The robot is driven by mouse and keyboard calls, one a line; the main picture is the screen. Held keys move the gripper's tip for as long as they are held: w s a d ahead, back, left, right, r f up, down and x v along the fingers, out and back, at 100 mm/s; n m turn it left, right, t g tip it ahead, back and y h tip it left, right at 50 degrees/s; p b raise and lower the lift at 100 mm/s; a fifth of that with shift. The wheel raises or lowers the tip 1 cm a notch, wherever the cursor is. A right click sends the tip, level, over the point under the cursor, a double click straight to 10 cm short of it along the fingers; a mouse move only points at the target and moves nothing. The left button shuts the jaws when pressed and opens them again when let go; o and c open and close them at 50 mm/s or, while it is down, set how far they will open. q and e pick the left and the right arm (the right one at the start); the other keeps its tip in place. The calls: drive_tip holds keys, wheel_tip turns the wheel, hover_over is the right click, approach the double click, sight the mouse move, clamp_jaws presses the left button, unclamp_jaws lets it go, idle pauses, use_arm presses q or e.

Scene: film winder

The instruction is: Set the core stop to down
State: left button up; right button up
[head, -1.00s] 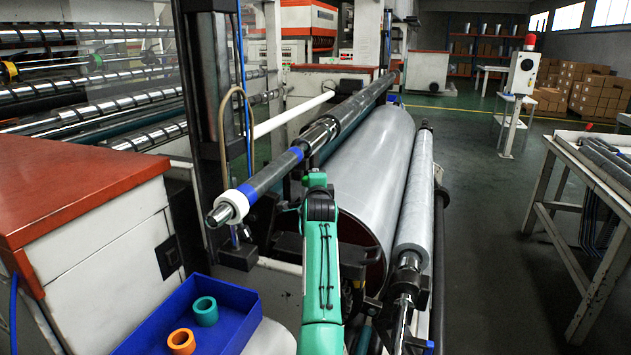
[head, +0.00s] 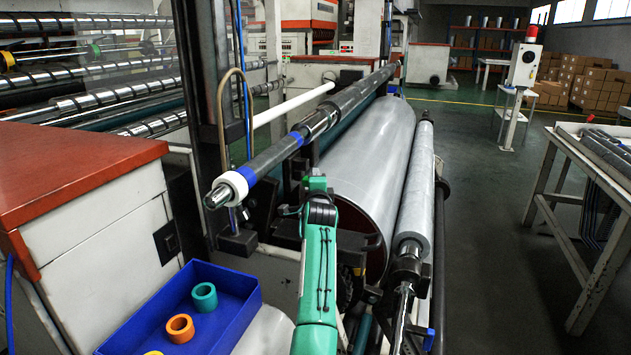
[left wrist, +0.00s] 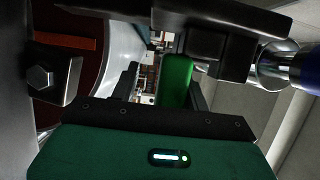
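My left arm, green with black joints, rises from the bottom middle of the head view; its gripper is mostly hidden there. In the left wrist view my left gripper (left wrist: 163,98) has its dark fingers apart. An upright green block (left wrist: 176,80) shows between them, close to the right finger, with a gap to the left one. I cannot tell whether it touches, or whether it is the core stop. The winder shaft (head: 275,152), with a white collar (head: 234,184) and blue bands, runs above left of my arm. No part is clearly recognisable as the core stop. My right gripper is out of view.
A large film roll (head: 365,160) and a thinner roll (head: 414,190) lie right of the shaft. A blue tray (head: 235,318) with teal and orange rings stands lower left beside a red-topped cabinet (head: 75,165). A work table (head: 560,150) stands right, across clear floor.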

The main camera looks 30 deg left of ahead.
use_arm(q)
drive_tip(key=shift+r, duration=0.2)
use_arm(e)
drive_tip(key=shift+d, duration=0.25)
use_arm(q)
drive_tip(key=shift+s+d, duration=0.15)
drive_tip(key=shift+s, duration=0.15)
drive_tip(key=b+v, duration=0.3)
drive_tip(key=v, duration=1)
drive_tip(key=shift+f+b, duration=0.2)
drive_tip(key=shift+b, duration=0.1)
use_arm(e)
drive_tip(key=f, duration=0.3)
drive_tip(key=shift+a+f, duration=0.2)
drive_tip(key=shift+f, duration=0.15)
use_arm(q)
drive_tip(key=shift+d, duration=0.1)
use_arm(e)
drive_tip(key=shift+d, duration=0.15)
use_arm(q)
drive_tip(key=shift+f, duration=0.1)
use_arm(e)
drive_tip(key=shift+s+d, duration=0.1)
